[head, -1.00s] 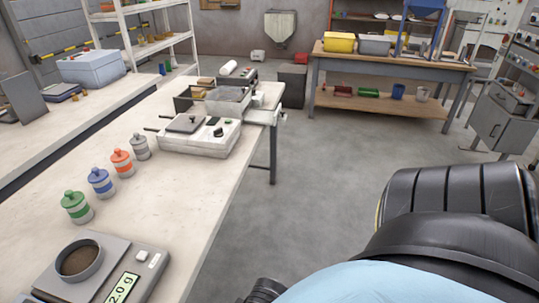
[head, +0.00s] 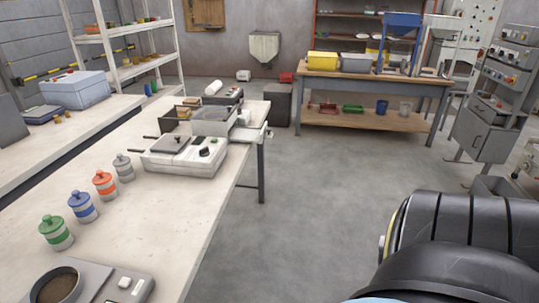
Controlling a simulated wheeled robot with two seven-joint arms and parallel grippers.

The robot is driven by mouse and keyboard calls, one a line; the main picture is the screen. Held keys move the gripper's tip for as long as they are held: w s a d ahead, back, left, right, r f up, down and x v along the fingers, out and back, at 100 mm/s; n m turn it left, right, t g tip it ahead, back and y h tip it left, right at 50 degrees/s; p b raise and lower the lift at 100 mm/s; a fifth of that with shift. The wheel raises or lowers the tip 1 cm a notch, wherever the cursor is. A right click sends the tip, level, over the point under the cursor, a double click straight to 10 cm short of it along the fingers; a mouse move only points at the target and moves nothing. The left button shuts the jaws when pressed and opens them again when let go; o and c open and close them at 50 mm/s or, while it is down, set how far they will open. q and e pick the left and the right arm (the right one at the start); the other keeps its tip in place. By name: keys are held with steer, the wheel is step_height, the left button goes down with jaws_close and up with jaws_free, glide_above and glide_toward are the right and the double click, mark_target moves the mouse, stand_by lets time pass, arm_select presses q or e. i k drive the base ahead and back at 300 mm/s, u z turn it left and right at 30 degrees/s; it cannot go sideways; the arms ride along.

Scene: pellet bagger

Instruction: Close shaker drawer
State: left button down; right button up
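No part in view is plainly marked as the shaker drawer. A pale drawer-like part (head: 250,134) with a small knob juts out at the right edge of the long bench, beside a clear-walled box (head: 214,121). It looks pulled out, but it is small and I cannot tell for sure. A white machine (head: 184,156) with a grey lid and dark knobs stands on the bench in front of it. Neither gripper shows. Only a black ribbed part of my own body fills the lower right, well apart from the bench.
The long bench (head: 150,215) runs along the left, with several lidded jars, including a green one (head: 56,232), and a scale (head: 128,287) cut off at the bottom. The grey floor (head: 320,190) right of it is clear. A wooden workbench (head: 385,83) stands behind.

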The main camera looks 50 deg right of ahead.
mark_target(248, 135)
steer(key=z, duration=1.1)
steer(key=k, duration=0.25)
steer(key=z, duration=1.2)
steer(key=i, duration=1.5)
steer(key=u, duration=0.8)
steer(key=i, duration=0.95)
steer(key=u, duration=1.05)
